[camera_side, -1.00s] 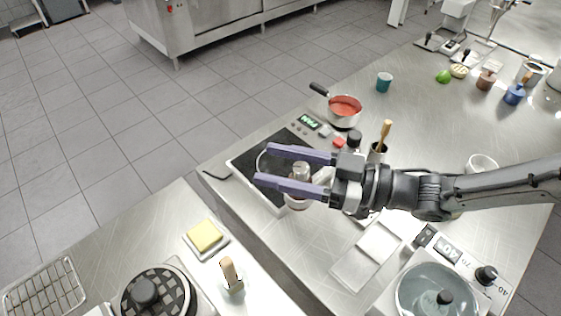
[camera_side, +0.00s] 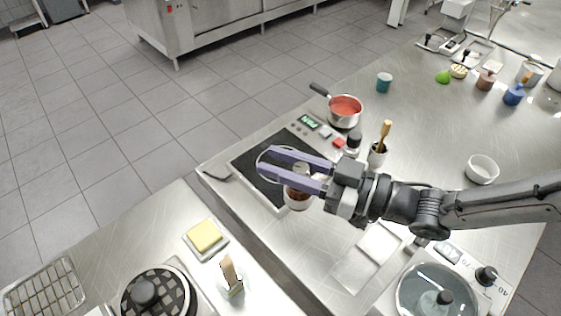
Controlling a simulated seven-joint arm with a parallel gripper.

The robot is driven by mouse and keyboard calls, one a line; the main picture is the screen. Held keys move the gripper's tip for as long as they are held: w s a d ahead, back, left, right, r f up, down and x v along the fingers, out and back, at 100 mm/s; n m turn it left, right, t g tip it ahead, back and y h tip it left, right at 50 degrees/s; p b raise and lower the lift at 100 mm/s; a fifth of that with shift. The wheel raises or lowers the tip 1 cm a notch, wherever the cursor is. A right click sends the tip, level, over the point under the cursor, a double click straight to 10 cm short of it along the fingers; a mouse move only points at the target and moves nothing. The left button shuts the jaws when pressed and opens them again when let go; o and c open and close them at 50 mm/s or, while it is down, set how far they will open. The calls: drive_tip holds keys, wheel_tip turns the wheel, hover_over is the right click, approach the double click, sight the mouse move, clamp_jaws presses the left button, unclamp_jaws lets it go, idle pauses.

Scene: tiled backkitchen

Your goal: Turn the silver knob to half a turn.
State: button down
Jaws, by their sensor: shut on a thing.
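My gripper (camera_side: 268,168) reaches in from the right over the black hob (camera_side: 246,166), its two long purple fingers well apart and pointing left. A small silver, round-topped piece shows between the fingers, and I take it for the silver knob (camera_side: 302,168). The lower finger hides part of it. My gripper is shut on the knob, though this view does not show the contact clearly. A reddish-brown jar-like body (camera_side: 298,202) shows just below the lower finger. No mark on the knob is visible, so its angle cannot be read.
A red-filled saucepan (camera_side: 345,110) and a utensil pot (camera_side: 377,155) stand behind the hob. A white bowl (camera_side: 482,169) is at the right. A yellow sponge (camera_side: 204,235) and a brush (camera_side: 230,275) are on the front counter. A glass-lidded pot (camera_side: 425,295) stands at the lower right.

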sight(301, 167)
drive_tip(key=shift+w+d+m+t+h, duration=0.15)
drive_tip(key=shift+w+m+t+h, duration=0.05)
drive_tip(key=shift+m+t+h, duration=0.95)
drive_tip(key=shift+w+d+m+t+h, duration=0.2)
drive_tip(key=shift+m+t+h, duration=0.6)
drive_tip(key=shift+t, duration=0.5)
drive_tip(key=shift+w+d+m+t+h, duration=0.2)
drive_tip(key=shift+m+t+h, duration=0.65)
drive_tip(key=shift+m+t, duration=0.3)
drive_tip(key=c, duration=0.6)
unclamp_jaws()
drive_tip(key=shift+s+d+r, duration=0.3)
drive_tip(key=shift+s+d, duration=0.15)
drive_tip(key=shift+s, duration=0.15)
drive_tip(key=shift+s+d+r, duration=0.3)
drive_tip(key=shift+s+d, duration=0.15)
drive_tip(key=shift+s, duration=0.15)
wheel_tip(301, 167, up, 6)
drive_tip(key=shift+f, duration=0.1)
